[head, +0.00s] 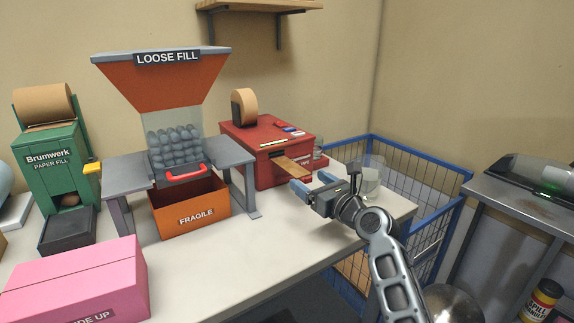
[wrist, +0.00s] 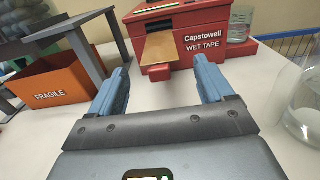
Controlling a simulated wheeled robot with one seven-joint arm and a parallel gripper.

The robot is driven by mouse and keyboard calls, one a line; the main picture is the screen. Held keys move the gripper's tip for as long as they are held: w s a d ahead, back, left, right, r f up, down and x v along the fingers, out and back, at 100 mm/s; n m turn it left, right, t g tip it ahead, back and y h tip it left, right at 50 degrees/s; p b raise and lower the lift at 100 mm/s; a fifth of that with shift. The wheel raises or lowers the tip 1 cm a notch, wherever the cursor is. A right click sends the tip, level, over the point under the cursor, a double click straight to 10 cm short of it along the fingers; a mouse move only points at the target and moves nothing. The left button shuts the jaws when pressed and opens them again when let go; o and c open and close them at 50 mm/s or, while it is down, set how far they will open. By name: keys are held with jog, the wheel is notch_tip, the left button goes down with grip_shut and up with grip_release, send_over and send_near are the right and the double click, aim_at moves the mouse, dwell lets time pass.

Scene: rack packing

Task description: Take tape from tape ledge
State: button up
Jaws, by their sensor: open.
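A strip of brown tape (head: 291,168) sticks out over the ledge at the front of the red Capstowell wet tape machine (head: 248,150). In the wrist view the tape (wrist: 161,52) lies ahead of my gripper, above a small red block on the machine (wrist: 215,18). My gripper (head: 313,184) is open and empty over the white table, just in front of the tape. In the wrist view its two blue fingers (wrist: 160,85) stand apart on either side of the tape's line, short of it.
An orange FRAGILE box (head: 190,207) stands under the loose fill hopper (head: 165,68) to the left. A glass jar (head: 371,175) stands close right of my gripper. A pink box (head: 75,282) is front left. A blue wire cage (head: 425,200) stands beyond the table's right edge.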

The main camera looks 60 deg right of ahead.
aim_at(298, 171)
jog(key=shift+r+x, duration=0.15)
jog(key=shift+x, duration=1.45)
jog(key=shift+r+x, duration=0.15)
jog(key=shift+x, duration=1.4)
jog(key=shift+c, duration=0.5)
jog(key=c, duration=1)
